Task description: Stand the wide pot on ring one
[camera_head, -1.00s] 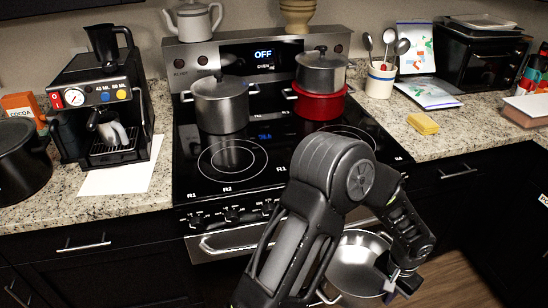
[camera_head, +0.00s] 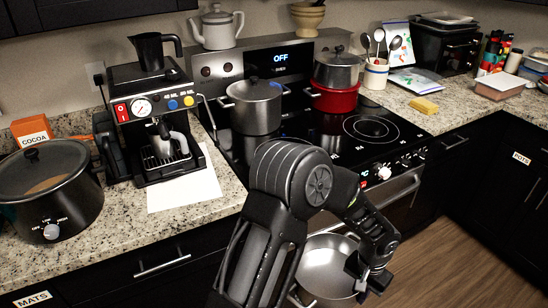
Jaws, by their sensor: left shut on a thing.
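The wide pot (camera_head: 325,262) is a shallow, shiny steel pot at the bottom centre. It hangs in front of the stove, below counter height. My left gripper (camera_head: 368,282) is shut on it at its right side; the grip itself is partly hidden. The black glass cooktop (camera_head: 310,145) is behind my arm. Its front right ring (camera_head: 370,128) is bare. My arm covers the front left part of the cooktop, and I cannot read which ring is ring one. My right gripper is not in view.
A tall steel pot (camera_head: 254,108) stands at the back left of the cooktop. A steel pot (camera_head: 337,70) sits on a red pot (camera_head: 333,98) at the back right. A coffee machine (camera_head: 150,115) and a black cooker (camera_head: 48,200) stand on the left counter. A yellow sponge (camera_head: 424,106) lies right.

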